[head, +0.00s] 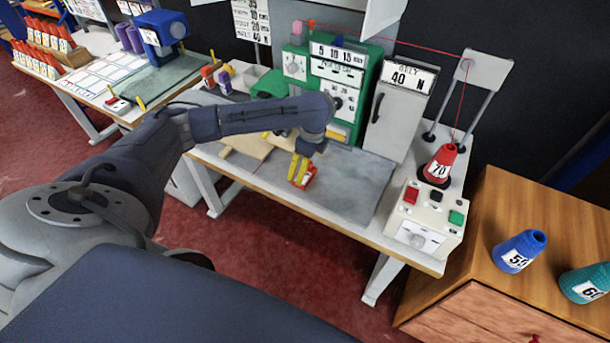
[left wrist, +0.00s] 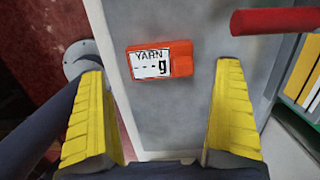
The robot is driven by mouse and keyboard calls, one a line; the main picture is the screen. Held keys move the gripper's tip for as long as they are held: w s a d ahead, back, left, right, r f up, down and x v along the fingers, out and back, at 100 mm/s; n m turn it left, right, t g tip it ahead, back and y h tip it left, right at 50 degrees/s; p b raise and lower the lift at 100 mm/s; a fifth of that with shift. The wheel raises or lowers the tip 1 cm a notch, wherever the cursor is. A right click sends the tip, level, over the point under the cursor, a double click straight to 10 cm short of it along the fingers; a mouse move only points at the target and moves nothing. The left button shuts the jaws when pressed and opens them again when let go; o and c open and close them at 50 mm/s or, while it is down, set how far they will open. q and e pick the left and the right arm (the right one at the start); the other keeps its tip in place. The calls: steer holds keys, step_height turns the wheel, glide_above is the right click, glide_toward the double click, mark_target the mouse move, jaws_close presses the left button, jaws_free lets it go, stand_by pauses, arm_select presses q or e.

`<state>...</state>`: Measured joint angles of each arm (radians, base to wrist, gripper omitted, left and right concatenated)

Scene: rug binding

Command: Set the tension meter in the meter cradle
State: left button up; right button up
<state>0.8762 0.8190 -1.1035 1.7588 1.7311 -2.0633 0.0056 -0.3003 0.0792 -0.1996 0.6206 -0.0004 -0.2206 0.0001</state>
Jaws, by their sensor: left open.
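An orange-red block with a white label reading "YARN ---g" lies on the grey bench mat; I take it to be the tension meter (left wrist: 182,58). In the head view, the meter (head: 311,178) is partly covered by my left gripper (head: 298,172). In the left wrist view, the yellow fingers of my left gripper (left wrist: 160,75) are apart, one to each side of the meter, with clear gaps. They do not grip it. I cannot pick out the meter cradle for certain in either view. My right gripper is not in view.
A green machine (head: 345,75) and a grey cabinet marked 40 N (head: 398,105) stand behind the mat (head: 345,190). A red cone (head: 440,163) and a button box (head: 428,215) are at the right. A red bar (left wrist: 275,20) crosses the wrist view's upper right.

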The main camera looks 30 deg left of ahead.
arm_select(q)
steer(key=shift+a+f, duration=0.15)
steer(key=shift+f, duration=1.15)
steer(key=shift+a+f, duration=0.15)
steer(key=shift+f, duration=1.15)
steer(key=c, duration=1.2)
